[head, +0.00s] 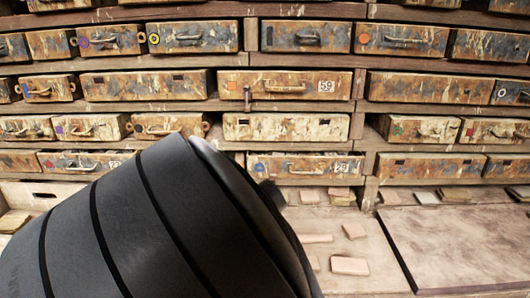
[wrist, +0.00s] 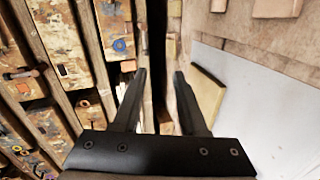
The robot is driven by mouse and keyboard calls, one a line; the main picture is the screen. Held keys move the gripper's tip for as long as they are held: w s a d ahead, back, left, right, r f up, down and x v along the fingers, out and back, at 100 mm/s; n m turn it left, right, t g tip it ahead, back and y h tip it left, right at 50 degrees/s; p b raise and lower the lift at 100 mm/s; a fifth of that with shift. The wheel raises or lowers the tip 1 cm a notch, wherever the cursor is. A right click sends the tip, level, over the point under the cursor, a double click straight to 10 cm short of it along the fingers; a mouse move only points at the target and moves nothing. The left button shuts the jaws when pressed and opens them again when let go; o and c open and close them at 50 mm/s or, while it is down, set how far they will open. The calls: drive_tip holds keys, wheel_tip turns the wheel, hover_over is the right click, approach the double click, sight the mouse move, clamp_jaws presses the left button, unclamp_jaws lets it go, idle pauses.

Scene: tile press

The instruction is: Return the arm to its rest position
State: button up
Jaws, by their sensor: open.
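My gripper (wrist: 160,75) shows in the wrist view, with its two dark fingers apart and nothing between them. Beyond the fingers are a dark gap, a wooden edge and small tiles. In the head view, my dark arm fills the lower left and middle, in front of the shelves and bench. My gripper cannot be made out there.
Rows of worn drawers (head: 284,83) fill the shelves behind. Loose tiles (head: 349,265) lie on the bench to the right of my arm. A flat board (head: 460,245) lies at the right. In the wrist view, drawers (wrist: 62,50) are at the left and a pale panel (wrist: 262,105) at the right.

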drive_tip(key=s+d+r+m+g+p, duration=0.1)
drive_tip(key=s+d+r+m+g, duration=0.2)
drive_tip(key=s+d+r+m, duration=0.2)
drive_tip(key=s+d+r+m+g+p, duration=0.2)
drive_tip(key=s+d+r+m, duration=0.3)
drive_tip(key=s, duration=0.6)
drive_tip(key=s+d+r+m+g+p, duration=0.1)
drive_tip(key=s+d+r+m+g, duration=0.2)
drive_tip(key=s+d+r+m, duration=0.2)
drive_tip(key=s+d+m, duration=0.1)
drive_tip(key=s+d, duration=0.1)
drive_tip(key=s, duration=0.1)
drive_tip(key=shift+s+d+m+g+p, duration=0.25)
drive_tip(key=shift+s+m+g+p, duration=0.05)
drive_tip(key=shift+m+g+p, duration=0.1)
drive_tip(key=shift+r, duration=0.1)
